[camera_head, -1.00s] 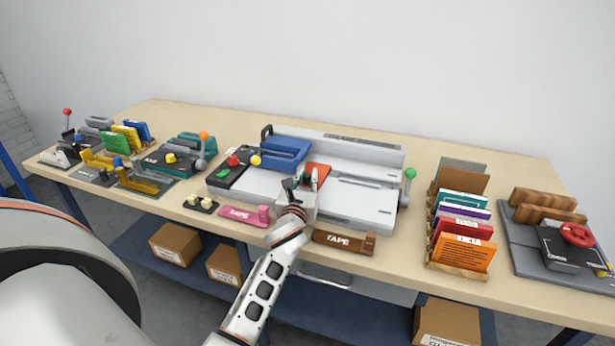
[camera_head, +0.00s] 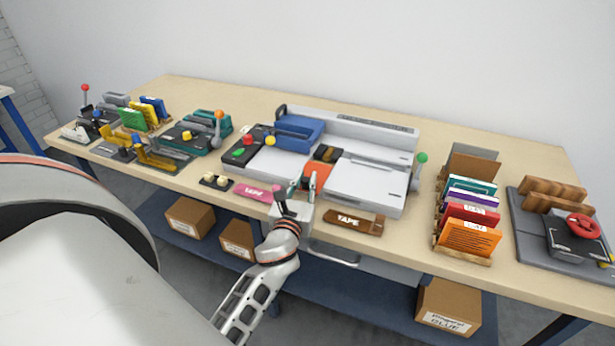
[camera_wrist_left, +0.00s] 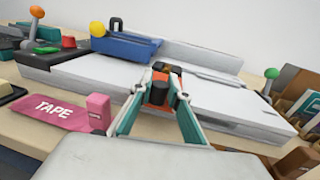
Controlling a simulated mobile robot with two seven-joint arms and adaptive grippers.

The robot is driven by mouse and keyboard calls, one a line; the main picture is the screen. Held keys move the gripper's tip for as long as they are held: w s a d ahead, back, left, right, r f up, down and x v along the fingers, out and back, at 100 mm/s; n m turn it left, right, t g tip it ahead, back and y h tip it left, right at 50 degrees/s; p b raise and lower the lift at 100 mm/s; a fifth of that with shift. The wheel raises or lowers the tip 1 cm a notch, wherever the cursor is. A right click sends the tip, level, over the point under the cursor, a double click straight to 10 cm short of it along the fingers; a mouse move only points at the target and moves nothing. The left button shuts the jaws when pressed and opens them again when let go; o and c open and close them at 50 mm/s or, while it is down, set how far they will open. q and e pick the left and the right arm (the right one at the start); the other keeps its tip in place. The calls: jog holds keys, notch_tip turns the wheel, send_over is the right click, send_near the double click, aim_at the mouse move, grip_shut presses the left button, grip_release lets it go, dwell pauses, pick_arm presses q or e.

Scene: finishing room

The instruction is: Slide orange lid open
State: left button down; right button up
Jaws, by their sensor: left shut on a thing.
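The orange lid (camera_head: 316,174) sits near the front of the white and grey machine (camera_head: 364,184), in the middle of the table. A dark opening (camera_head: 326,153) with something yellowish-brown at its edge shows just behind the lid. My left gripper (camera_head: 303,184) is at the machine's front edge, shut on the lid. In the left wrist view the orange lid (camera_wrist_left: 158,93) stands between the two green-padded fingers, which partly hide it. My right gripper is not in view.
A blue tray (camera_head: 298,133) stands behind on the machine. A pink tape holder (camera_head: 257,193) and a brown tape holder (camera_head: 352,222) lie along the front edge, either side of my left wrist. A green-knobbed lever (camera_head: 421,160) rises at the machine's right. Upright colored folders (camera_head: 468,225) stand further right.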

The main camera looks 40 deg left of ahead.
pick_arm(q)
jog(key=c, duration=2.2)
grip_release()
jog(key=shift+s, duration=0.1)
jog(key=v, duration=1.1)
jog(key=shift+s+d, duration=0.2)
jog(key=shift+s, duration=0.15)
